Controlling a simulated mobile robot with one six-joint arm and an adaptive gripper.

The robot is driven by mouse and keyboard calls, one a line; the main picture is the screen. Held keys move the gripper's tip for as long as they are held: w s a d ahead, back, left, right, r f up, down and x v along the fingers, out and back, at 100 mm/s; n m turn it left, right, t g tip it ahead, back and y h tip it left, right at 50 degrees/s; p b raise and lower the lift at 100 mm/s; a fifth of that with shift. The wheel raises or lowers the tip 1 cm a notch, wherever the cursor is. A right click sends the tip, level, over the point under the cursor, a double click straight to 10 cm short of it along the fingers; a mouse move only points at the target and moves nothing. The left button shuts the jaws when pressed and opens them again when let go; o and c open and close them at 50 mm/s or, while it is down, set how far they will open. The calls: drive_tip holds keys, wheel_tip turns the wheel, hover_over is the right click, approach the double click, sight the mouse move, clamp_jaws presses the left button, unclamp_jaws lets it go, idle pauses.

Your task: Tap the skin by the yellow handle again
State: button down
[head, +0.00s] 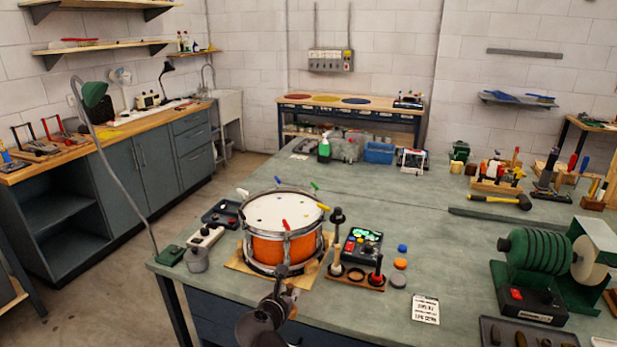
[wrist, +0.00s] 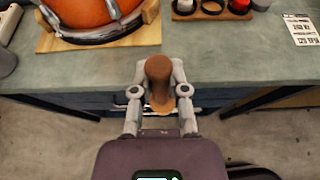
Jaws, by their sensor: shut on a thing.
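The drum (head: 283,248) has an orange shell, a metal rim and a pale skin (head: 275,212). It stands upright on a wooden board (head: 240,264) near the table's front edge. The yellow handle (head: 323,207) is at the right of the rim. Red (head: 285,224), green (head: 314,186) and white (head: 242,192) handles also sit around it. My gripper (head: 283,292) is in front of the drum at the table edge, clear of the skin. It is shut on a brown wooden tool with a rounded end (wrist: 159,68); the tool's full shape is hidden.
Right of the drum are a wooden holder (head: 362,284) with upright pieces, a dark box with a green top (head: 362,245) and loose caps (head: 400,263). A grey pot (head: 196,260) and white power strip (head: 205,237) stand left. The bench (head: 450,250) has free room beyond the printed card (head: 425,309).

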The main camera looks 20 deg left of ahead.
drive_tip(key=shift+w+d, duration=0.15)
drive_tip(key=shift+d, duration=0.05)
